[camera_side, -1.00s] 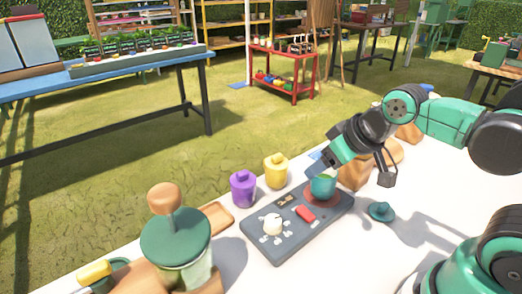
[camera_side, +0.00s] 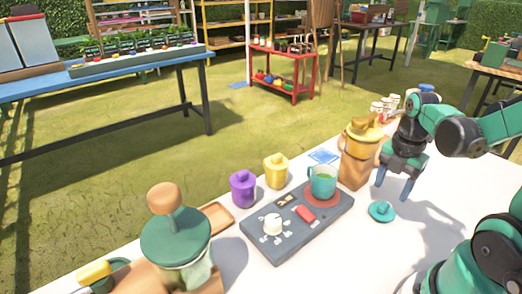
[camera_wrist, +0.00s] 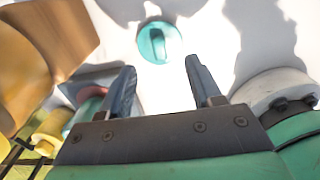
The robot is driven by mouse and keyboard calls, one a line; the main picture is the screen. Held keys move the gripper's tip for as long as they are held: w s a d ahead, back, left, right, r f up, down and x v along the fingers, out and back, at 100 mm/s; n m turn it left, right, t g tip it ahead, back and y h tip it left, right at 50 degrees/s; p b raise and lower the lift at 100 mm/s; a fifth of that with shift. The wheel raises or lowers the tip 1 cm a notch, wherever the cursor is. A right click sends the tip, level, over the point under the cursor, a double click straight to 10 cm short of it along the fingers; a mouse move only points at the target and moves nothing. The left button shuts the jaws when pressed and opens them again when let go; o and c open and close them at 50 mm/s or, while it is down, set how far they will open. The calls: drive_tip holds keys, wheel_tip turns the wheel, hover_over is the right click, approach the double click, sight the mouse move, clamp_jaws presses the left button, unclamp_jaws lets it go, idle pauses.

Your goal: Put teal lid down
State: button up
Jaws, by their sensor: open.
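The teal lid (camera_side: 381,211) lies on the white table to the right of the grey panel, with its knob up. It also shows in the wrist view (camera_wrist: 158,42), flat on the white surface beyond my fingertips. My gripper (camera_side: 393,190) is open and empty above the table, just behind and to the right of the lid. In the wrist view its two fingers (camera_wrist: 160,80) are spread with nothing between them. The teal mug (camera_side: 322,181) stands uncovered on the red disc of the grey panel, with green contents showing.
The grey panel (camera_side: 282,238) carries a red block and a white knob. A wooden block with a yellow-topped container (camera_side: 362,140) stands close to the left of my gripper. Yellow (camera_side: 277,171) and purple (camera_side: 243,189) jars stand behind the panel.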

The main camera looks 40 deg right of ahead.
sight(385, 204)
drive_tip(key=shift+f, duration=2.4)
clamp_jaws()
